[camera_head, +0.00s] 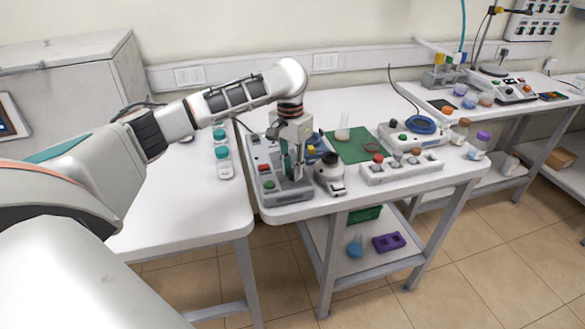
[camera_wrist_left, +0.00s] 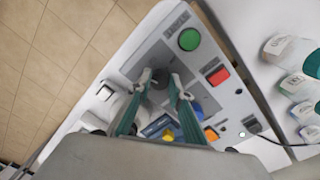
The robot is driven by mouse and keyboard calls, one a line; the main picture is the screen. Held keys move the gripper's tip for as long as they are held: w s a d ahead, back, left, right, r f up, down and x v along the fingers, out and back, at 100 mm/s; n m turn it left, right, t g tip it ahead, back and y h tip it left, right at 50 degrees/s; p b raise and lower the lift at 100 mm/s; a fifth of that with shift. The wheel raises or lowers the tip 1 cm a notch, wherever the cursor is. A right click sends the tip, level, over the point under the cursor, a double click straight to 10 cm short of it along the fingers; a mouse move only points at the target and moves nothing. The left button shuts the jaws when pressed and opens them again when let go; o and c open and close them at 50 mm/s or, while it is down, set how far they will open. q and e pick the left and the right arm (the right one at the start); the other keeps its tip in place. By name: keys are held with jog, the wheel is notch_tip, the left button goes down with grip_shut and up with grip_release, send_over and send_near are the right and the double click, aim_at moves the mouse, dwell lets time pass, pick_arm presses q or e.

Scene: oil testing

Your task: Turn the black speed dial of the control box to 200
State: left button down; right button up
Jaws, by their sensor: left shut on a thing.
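The box also shows in the left wrist view (camera_wrist_left: 190,62). My left gripper (camera_head: 293,172) is over the box, pointing down. In the left wrist view its two fingertips (camera_wrist_left: 161,80) are closed around the black speed dial (camera_wrist_left: 160,83), which shows dark between them. The dial's pointer and scale are too small or covered to read. My right gripper is in neither view.
A white and black device (camera_head: 330,175) stands close to the right of the box. Behind it lie a green mat (camera_head: 360,146) and a flask (camera_head: 343,130). A white rack (camera_head: 400,168) is farther right. Teal-capped bottles (camera_head: 222,152) stand on the left table.

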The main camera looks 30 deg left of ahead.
pick_arm(q)
jog(key=m, duration=0.5)
jog(key=shift+m, duration=0.3)
jog(key=m, duration=0.4)
jog(key=shift+w+a, duration=0.1)
jog(key=m, duration=1)
jog(key=shift+m+y, duration=0.3)
jog(key=c, duration=1.8)
grip_release()
jog(key=shift+w, duration=0.1)
